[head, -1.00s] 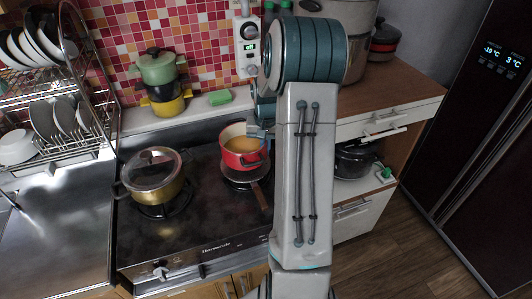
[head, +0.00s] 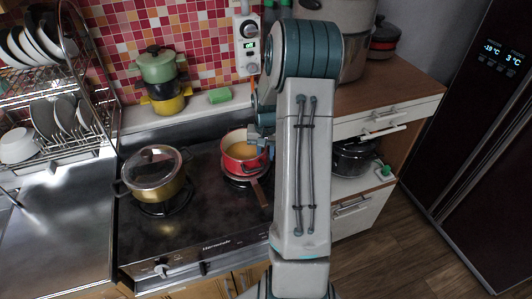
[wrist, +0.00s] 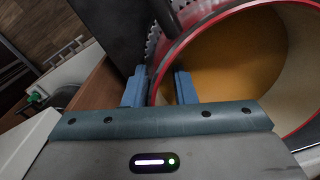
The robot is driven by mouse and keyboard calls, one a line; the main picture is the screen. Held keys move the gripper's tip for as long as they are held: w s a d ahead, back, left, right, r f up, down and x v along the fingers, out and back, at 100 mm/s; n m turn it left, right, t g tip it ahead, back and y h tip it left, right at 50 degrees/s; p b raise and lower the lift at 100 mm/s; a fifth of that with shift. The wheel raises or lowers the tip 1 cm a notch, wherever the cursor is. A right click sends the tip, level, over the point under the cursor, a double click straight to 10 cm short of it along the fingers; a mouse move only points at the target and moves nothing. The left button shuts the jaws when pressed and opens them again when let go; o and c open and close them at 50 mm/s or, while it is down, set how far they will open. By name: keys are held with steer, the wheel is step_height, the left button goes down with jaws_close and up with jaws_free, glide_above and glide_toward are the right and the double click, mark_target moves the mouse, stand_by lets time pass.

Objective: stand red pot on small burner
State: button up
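The red pot (head: 240,163) is upright at the right rear of the stove, over the small burner. It holds a yellow-brown liquid, and its red rim and pale inner wall fill the right of the wrist view (wrist: 300,90). A flat dark piece with a brown handle (head: 261,192) shows under and in front of the pot. Whether the pot touches it is unclear. My gripper (head: 261,142) is at the pot's right rim. In the wrist view its blue fingers (wrist: 161,90) straddle the wall, one inside and one outside, and look shut on it.
A gold lidded pot (head: 153,175) stands on the left burner. Stacked green and yellow pots (head: 162,85) and a green sponge (head: 219,95) sit behind the stove. A dish rack (head: 62,115) stands at left. The front of the stove top is clear.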

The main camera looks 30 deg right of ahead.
steer(key=shift+r, duration=0.1)
step_height(320, 180, up, 12)
steer(key=shift+f+b, duration=0.1)
steer(key=shift+b, duration=0.6)
steer(key=s+a+r+n+t+h, duration=0.1)
steer(key=s+a+r+n, duration=0.2)
steer(key=a, duration=0.4)
steer(key=s+a+r+n, duration=0.1)
steer(key=s+a+r, duration=0.3)
steer(key=a, duration=0.3)
steer(key=s+a+n+t, duration=0.2)
steer(key=s+a+n, duration=0.1)
steer(key=s+a, duration=0.6)
steer(key=shift+s+a+f+y, duration=0.15)
steer(key=shift+s+f+y, duration=0.2)
steer(key=shift+s, duration=1.5)
steer(key=shift+r, duration=0.1)
